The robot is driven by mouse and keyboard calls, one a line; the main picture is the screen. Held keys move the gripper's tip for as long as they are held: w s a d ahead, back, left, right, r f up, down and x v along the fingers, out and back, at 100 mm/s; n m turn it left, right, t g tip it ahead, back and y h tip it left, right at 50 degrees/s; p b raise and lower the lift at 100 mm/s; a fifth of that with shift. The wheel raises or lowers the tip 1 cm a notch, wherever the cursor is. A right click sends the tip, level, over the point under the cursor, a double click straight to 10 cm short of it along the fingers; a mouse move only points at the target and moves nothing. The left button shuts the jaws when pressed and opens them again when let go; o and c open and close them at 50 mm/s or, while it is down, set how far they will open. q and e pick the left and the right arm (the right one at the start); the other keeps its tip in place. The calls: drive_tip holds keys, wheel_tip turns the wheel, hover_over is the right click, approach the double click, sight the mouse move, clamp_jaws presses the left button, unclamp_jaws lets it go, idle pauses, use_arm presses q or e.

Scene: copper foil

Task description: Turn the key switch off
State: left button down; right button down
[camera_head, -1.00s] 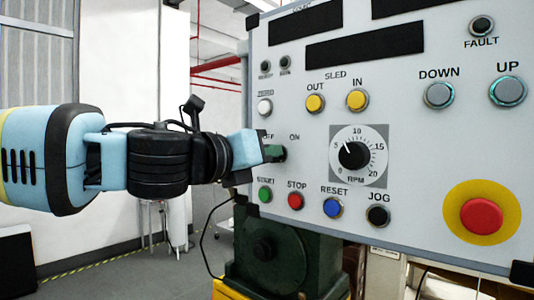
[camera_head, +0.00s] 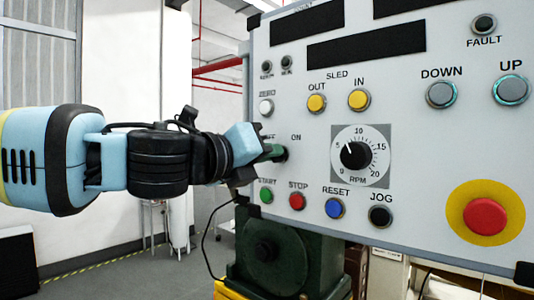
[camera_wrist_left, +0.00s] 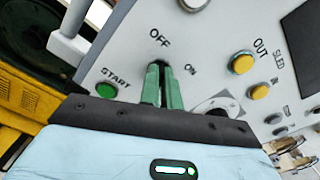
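The key switch (camera_head: 284,154) sits on the grey control panel between the OFF and ON labels, above the START and STOP buttons. My left gripper (camera_head: 276,152) reaches it from the left and covers most of it. In the left wrist view the two green fingers of my left gripper (camera_wrist_left: 161,68) stand close together, with their tips at the panel just below OFF. They appear shut on the key switch, which is largely hidden between the tips, so its exact angle cannot be told. My right gripper is not in view.
Close around the switch are the white ZERO button (camera_head: 266,107), green START button (camera_head: 266,195) and red STOP button (camera_head: 297,201). The RPM dial (camera_head: 356,155) is to the right. A large red button (camera_head: 484,217) is at the lower right. Dark green machinery (camera_head: 275,255) stands below.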

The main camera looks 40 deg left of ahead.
use_arm(q)
drive_tip(key=c, duration=1.6)
unclamp_jaws()
drive_tip(key=shift+s, duration=0.1)
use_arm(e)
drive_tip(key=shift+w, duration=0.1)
